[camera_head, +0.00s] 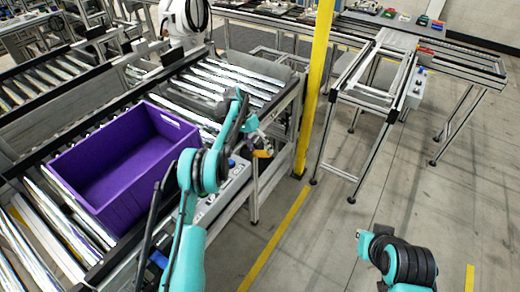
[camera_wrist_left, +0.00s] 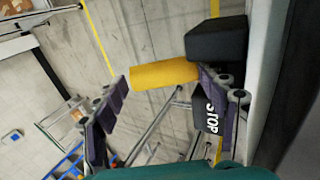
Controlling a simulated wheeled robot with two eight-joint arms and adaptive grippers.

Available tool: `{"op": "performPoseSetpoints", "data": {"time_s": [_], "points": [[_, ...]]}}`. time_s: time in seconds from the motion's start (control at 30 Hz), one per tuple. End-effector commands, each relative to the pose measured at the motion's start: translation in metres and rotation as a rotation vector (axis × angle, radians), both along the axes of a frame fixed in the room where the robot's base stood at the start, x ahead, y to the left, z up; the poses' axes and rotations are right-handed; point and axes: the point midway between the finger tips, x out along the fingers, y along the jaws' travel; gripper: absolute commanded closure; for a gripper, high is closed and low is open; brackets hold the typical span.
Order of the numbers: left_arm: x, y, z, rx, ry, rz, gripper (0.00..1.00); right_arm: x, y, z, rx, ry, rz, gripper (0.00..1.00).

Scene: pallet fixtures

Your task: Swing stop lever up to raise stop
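The stop lever shows in the left wrist view as a yellow cylindrical handle (camera_wrist_left: 158,75) on a black block (camera_wrist_left: 217,40). A dark part marked STOP (camera_wrist_left: 206,110) sits below the block. My left gripper (camera_wrist_left: 165,100) is open, its dark fingers wide apart. The right-hand finger overlaps the handle's base in the picture; the left-hand finger is clear of it. I cannot tell if anything touches. In the head view the left gripper (camera_head: 254,138) is at the conveyor's side, by the small yellow handle (camera_head: 262,153).
A purple crate (camera_head: 122,165) sits on the roller conveyor (camera_head: 228,78). A grey control box (camera_head: 228,188) is on the conveyor's side below my left arm. A yellow post (camera_head: 315,80) stands just right of the conveyor.

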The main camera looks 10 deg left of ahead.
Motion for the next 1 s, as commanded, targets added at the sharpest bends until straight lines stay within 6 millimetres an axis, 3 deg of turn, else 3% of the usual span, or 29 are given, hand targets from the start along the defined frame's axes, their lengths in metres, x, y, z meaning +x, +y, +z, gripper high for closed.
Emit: {"op": "performPoseSetpoints", "data": {"time_s": [0.5, 1.0], "points": [[0.003, 0.008, 0.004, 0.005, -0.008, 0.009, 0.15, 0.0, 0.0, 0.0, 0.0, 0.0, 0.0, 1.0], [0.013, 0.036, 0.064, 0.005, -0.006, 0.006, 0.15, 0.0, 0.0, 0.001, 0.0, 0.0, 0.0, 1.0]]}}
